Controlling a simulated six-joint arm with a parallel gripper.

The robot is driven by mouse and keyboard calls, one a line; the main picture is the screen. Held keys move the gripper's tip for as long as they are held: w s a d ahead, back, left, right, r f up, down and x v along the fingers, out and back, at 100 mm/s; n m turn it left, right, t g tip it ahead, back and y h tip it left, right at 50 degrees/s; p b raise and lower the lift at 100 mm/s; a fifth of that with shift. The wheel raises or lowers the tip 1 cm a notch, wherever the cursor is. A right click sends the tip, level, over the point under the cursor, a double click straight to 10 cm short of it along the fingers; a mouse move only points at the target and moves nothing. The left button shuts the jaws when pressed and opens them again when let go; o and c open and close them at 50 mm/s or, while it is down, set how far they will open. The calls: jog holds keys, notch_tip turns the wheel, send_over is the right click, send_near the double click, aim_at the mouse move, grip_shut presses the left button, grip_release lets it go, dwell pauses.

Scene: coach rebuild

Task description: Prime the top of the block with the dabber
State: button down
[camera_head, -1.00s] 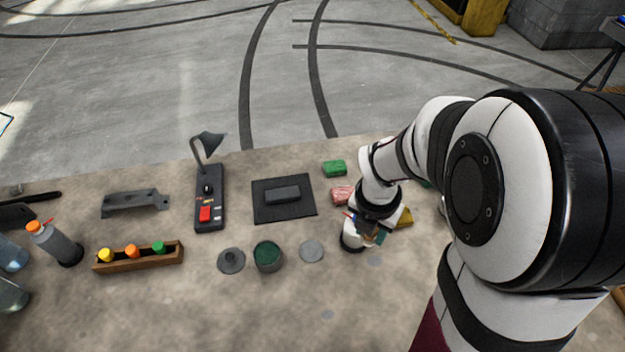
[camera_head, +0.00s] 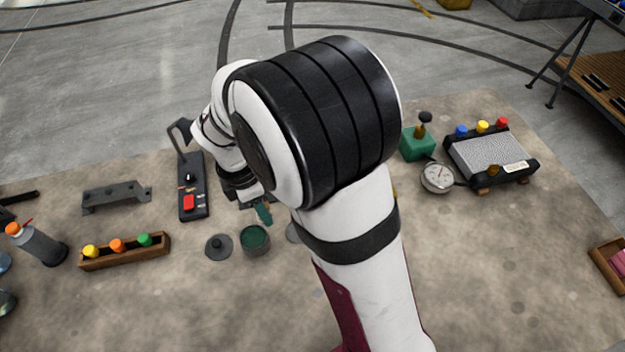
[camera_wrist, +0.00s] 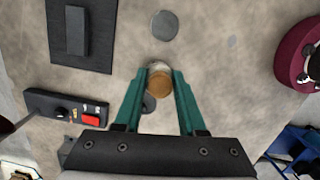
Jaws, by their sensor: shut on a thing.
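The dark grey block (camera_wrist: 76,30) lies on a black mat (camera_wrist: 98,58) in the upper left of the wrist view. In the head view my arm hides the block. My gripper (camera_wrist: 160,80), with its teal fingers, is shut on the dabber (camera_wrist: 159,86). Only the dabber's round brown top end shows between the fingertips; its lower end is hidden. In the head view my gripper (camera_head: 264,214) is just behind the open pot (camera_head: 254,241) with dark green inside. I cannot tell whether the dabber touches anything below.
A dark knobbed lid (camera_head: 218,246) lies left of the pot. A grey disc (camera_wrist: 164,26) lies on the table. A switch box with a red button (camera_head: 193,187) and a wooden rack (camera_head: 125,251) of coloured caps stand left. The front table is clear.

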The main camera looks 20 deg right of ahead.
aim_at(256, 237)
jog(key=a, duration=0.2)
jog(key=a+f+m, duration=0.1)
jog(key=shift+s+a+m, duration=0.15)
jog(key=shift+a+m, duration=0.15)
jog(key=shift+a, duration=0.05)
jog(key=shift+f, duration=2.6)
jog(key=shift+f, duration=0.55)
notch_tip(256, 237, up, 7)
